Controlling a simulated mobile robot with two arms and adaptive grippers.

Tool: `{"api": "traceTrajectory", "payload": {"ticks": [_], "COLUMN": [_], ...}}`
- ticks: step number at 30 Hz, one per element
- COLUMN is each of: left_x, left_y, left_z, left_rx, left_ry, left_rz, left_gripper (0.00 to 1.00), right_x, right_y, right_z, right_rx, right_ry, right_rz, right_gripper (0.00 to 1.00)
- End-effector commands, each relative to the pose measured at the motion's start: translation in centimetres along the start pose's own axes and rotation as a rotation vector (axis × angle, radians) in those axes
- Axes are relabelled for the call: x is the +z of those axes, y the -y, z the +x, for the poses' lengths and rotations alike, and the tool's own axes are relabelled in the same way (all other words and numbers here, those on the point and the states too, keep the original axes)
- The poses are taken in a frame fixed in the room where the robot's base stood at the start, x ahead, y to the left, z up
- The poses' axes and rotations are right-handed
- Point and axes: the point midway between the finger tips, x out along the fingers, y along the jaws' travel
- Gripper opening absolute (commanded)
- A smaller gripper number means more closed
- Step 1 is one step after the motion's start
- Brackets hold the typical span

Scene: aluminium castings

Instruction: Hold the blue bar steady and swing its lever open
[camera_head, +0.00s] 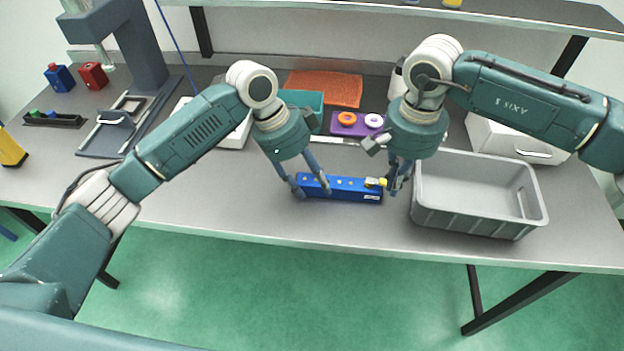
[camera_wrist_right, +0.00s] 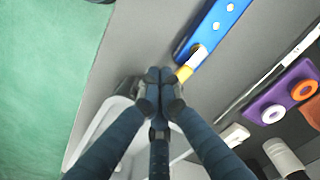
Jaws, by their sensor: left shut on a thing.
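The blue bar (camera_head: 345,188) lies on the grey table near its front edge, with small yellowish dots along its top. My left gripper (camera_head: 313,191) is shut on the left part of the bar. My right gripper (camera_head: 392,189) is just right of the lever, pointing down. In the right wrist view its fingertips (camera_wrist_right: 159,82) are together with nothing seen between them. The lever's yellow end (camera_wrist_right: 184,73) is right beside them; I cannot tell if they touch.
A grey bin (camera_head: 480,226) stands close to the right of my right gripper. Behind the bar are a purple block (camera_head: 345,131) with orange and white rings, a teal tray (camera_head: 303,97) and an orange mat (camera_head: 325,87).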

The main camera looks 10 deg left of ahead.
Motion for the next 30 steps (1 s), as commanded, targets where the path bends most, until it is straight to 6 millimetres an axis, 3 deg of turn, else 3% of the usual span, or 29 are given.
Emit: {"api": "traceTrajectory", "payload": {"ticks": [18,30], "left_x": [-0.1,-0.1], "left_y": [0.0,0.0], "left_z": [-0.1,-0.1], "left_rx": [-0.001,-0.001], "left_ry": [-0.002,-0.002], "left_rz": [0.001,0.001], "left_gripper": [0.15,0.15], "right_x": [0.6,0.7], "right_y": [0.0,-0.1], "right_z": [-3.5,-3.8], "right_rx": [0.0,0.001], "right_ry": [-0.001,0.0], "right_rz": [-0.001,-0.001], "right_gripper": [0.0,0.0]}}
